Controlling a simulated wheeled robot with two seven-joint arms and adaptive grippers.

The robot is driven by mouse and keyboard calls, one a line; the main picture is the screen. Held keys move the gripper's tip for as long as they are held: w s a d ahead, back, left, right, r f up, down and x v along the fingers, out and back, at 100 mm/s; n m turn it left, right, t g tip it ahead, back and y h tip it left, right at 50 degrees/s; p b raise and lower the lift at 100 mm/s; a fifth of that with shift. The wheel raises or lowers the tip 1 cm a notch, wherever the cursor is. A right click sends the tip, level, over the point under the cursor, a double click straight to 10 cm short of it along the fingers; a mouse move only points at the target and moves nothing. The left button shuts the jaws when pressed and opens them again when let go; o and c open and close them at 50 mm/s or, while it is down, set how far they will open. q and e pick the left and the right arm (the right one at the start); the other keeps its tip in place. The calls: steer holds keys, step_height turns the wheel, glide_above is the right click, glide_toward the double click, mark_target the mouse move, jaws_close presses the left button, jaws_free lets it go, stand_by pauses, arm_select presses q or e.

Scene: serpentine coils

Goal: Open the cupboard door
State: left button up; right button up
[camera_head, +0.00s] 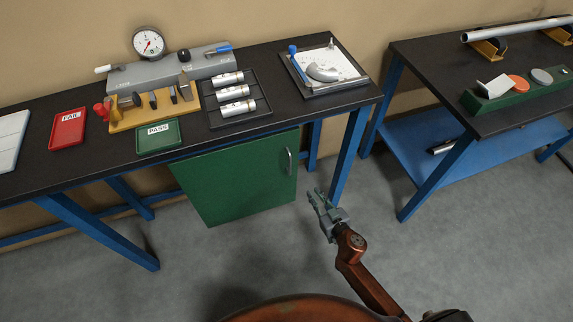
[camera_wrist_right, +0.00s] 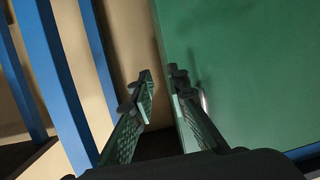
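The green cupboard (camera_head: 235,180) hangs under the left workbench, and its door looks shut. Its metal handle (camera_head: 289,160) is upright near the right edge of the front. My right gripper (camera_head: 319,195) is to the right of and lower than the handle in the head view, apart from it. In the right wrist view its two fingers (camera_wrist_right: 161,88) are spread with nothing held between them. The green door (camera_wrist_right: 250,70) fills the right side there, and the handle (camera_wrist_right: 205,101) shows partly hidden behind the right finger. My left gripper is not in view.
The workbench's blue leg (camera_head: 350,150) stands just right of the cupboard, behind my right gripper. The bench top holds a FAIL tray (camera_head: 68,128), a PASS tray (camera_head: 158,137) and a dial gauge (camera_head: 148,43). A second bench (camera_head: 430,65) stands right. Grey floor in front is clear.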

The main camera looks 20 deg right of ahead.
mark_target(290, 165)
steer(key=w+a+r+t+y+b, duration=0.1)
steer(key=a+r, duration=0.2)
steer(key=r, duration=0.3)
steer(key=w+a+r+t+y+b, duration=0.1)
steer(key=a+r+t, duration=0.15)
steer(key=r, duration=0.35)
steer(key=shift+n+g, duration=0.35)
steer(key=shift+n, duration=0.05)
steer(key=x, duration=0.6)
steer(key=shift+s+a+r, duration=0.1)
steer(key=shift+a+r, duration=0.05)
steer(key=shift+r, duration=0.15)
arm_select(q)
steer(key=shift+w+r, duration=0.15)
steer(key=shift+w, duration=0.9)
arm_select(e)
steer(key=shift+w+a, duration=0.1)
steer(key=shift+w, duration=0.6)
steer(key=shift+c, duration=0.3)
jaws_close()
